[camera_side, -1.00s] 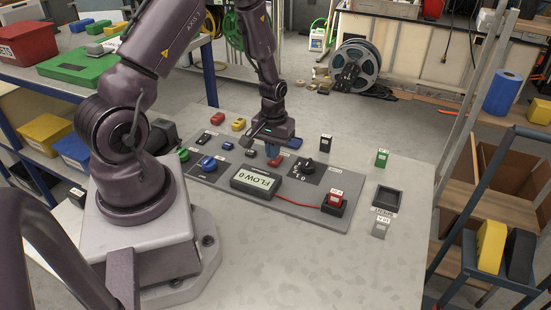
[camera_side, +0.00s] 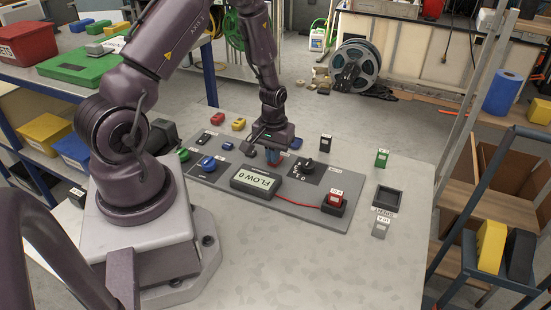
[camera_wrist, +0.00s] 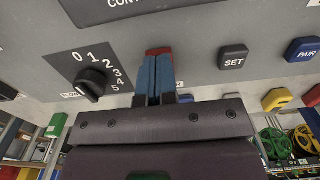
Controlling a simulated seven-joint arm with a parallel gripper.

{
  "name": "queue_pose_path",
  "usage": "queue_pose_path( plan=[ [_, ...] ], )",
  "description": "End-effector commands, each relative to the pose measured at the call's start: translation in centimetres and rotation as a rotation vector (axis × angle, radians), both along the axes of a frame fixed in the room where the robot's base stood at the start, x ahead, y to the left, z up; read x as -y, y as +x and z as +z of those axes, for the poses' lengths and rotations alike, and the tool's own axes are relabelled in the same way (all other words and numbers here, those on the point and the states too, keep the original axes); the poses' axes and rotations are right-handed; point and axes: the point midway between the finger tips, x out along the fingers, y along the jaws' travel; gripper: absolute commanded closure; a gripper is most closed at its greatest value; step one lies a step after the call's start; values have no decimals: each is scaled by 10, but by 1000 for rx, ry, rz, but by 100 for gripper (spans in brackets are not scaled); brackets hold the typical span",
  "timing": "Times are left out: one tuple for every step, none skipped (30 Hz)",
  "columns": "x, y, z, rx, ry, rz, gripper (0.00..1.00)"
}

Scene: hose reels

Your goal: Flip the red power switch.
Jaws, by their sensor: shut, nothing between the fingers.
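The red power switch is a small red piece on the grey control panel. In the wrist view the red switch (camera_wrist: 158,51) shows just past my fingertips, and it is mostly hidden behind them. In the side view only a bit of red (camera_side: 282,156) shows beside the fingers. My gripper (camera_side: 272,160) is shut and empty, its blue fingers pointing down at the switch. In the wrist view the shut fingers (camera_wrist: 159,62) overlap the switch's near edge; I cannot tell whether they touch it. Which way the switch is tipped is hidden.
A black dial (camera_side: 308,168) is to the right of the gripper. The table's front is clear.

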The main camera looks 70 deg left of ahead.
Motion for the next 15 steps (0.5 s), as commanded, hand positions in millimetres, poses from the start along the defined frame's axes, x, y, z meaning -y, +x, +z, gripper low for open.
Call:
queue_pose_path(
  plan=[
    [0,0,-1,0,0,0,100],
    [0,0,-1,0,0,0,100],
    [0,0,-2,0,0,0,100],
    [0,0,-2,0,0,0,100],
    [0,0,-3,0,0,0,100],
    [0,0,-3,0,0,0,100],
    [0,0,-4,0,0,0,100],
    [0,0,-4,1,1,0,100],
    [0,0,-5,1,1,0,100],
    [0,0,-5,1,1,0,100],
    [0,0,-5,1,1,0,100],
    [0,0,-4,1,1,0,100],
    [0,0,-3,1,1,0,100],
    [0,0,-2,1,1,0,100],
    [0,0,1,1,1,0,100]
  ],
)
